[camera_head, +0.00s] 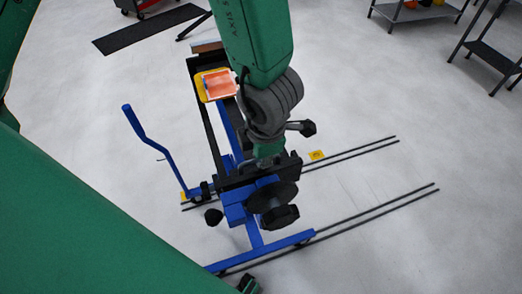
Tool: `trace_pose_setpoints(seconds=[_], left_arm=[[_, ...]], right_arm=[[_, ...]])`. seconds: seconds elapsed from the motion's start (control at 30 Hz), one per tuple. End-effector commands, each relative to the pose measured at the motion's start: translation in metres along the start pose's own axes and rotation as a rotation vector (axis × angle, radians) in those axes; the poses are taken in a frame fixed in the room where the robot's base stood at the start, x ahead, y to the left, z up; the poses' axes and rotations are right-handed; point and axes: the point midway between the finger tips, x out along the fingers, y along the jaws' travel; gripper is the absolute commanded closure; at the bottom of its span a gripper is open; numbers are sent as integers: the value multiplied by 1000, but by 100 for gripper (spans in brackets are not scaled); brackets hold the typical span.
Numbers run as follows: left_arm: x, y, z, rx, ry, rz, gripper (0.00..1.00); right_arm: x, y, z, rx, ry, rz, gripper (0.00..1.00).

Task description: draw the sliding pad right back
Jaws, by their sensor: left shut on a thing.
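My left gripper (262,168) is at the middle of a blue-framed machine, below my dark grey wrist. It is shut on what appears to be the sliding pad, a dark part at the black crosspiece (228,182). The fingertips and their contact are largely hidden by the wrist and dark parts, so the pad's outline is unclear. A blue block (235,213) sits just below the crosspiece. Black round knobs (283,217) stand out beside it. My right gripper is not in view.
A blue bent lever (158,150) rises left of the machine. A yellow tray (202,94) with an orange item lies at its far end. Thin dark rails (375,212) run right along the pale floor. Shelving (495,65) stands far right. The floor at right is mostly clear.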

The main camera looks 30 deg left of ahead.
Motion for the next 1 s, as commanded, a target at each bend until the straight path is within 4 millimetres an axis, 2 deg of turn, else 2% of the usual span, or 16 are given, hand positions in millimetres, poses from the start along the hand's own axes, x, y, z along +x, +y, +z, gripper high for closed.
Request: trace_pose_setpoints(seconds=[0.03,0.1,0.13,0.43,0.57,1.0], left_arm=[[1,-6,1,4,-3,-15,100],[1,-6,0,5,-2,-14,72],[1,-6,0,5,-1,-13,69],[0,-4,3,4,-1,-6,69],[-10,-2,2,-1,-4,-6,69],[-95,-1,1,2,-7,-11,69]], right_arm=[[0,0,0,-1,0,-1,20],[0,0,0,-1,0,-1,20],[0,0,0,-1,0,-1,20],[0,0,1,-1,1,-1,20],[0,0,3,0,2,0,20],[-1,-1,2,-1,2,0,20]])
